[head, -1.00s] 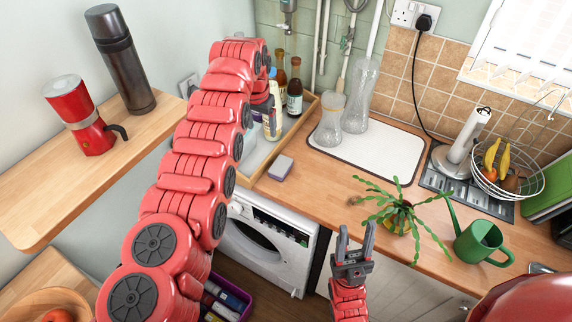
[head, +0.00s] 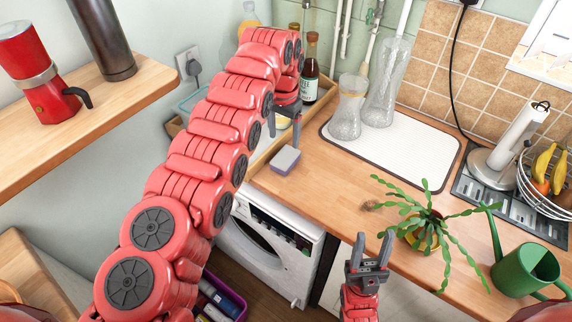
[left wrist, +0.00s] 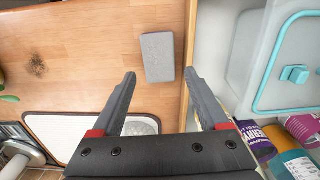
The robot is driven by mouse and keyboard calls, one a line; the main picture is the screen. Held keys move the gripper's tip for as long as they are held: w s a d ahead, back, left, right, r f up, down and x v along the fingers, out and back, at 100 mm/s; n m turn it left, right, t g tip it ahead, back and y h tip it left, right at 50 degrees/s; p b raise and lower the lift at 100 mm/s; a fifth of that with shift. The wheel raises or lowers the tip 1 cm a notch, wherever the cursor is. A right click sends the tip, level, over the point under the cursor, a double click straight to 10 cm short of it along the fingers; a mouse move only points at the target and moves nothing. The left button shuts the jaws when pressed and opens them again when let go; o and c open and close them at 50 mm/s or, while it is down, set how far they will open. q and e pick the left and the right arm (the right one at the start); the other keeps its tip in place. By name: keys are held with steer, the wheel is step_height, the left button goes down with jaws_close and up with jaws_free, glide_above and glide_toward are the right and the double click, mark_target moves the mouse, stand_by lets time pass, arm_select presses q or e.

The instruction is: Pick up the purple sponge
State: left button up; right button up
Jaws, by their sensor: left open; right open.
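The purple sponge (head: 285,161) lies on the wooden worktop, close to the front edge and beside the wooden tray. Its upper face looks grey in the left wrist view (left wrist: 157,56), where it lies just beyond and between the fingertips. My left gripper (head: 284,136) is open above the sponge, fingers pointing down, with nothing between them; its open fingers also show in the left wrist view (left wrist: 160,76). I cannot tell the exact height gap. My right gripper (head: 373,241) is open and empty, fingers up, in front of the worktop's edge.
The wooden tray (head: 328,99) holds bottles and containers right beside the sponge. Glass vases (head: 347,108) stand on a white mat (head: 415,155) behind. A potted plant (head: 425,229) and green watering can (head: 524,268) stand right. The worktop right of the sponge is clear.

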mark_target(283, 159)
arm_select(q)
steer(key=f+p, duration=0.1)
steer(key=f, duration=0.2)
steer(key=shift+s+f, duration=0.2)
steer(key=shift+w+f, duration=0.1)
steer(key=shift+f, duration=0.25)
steer(key=shift+s+a+f+p, duration=0.15)
steer(key=shift+s+f+p, duration=0.1)
steer(key=shift+f+p, duration=0.5)
step_height(283, 159, down, 2)
steer(key=shift+s+f+p, duration=0.15)
steer(key=shift+f+p, duration=0.05)
steer(key=shift+p, duration=0.45)
steer(key=shift+f, duration=0.65)
steer(key=c, duration=1)
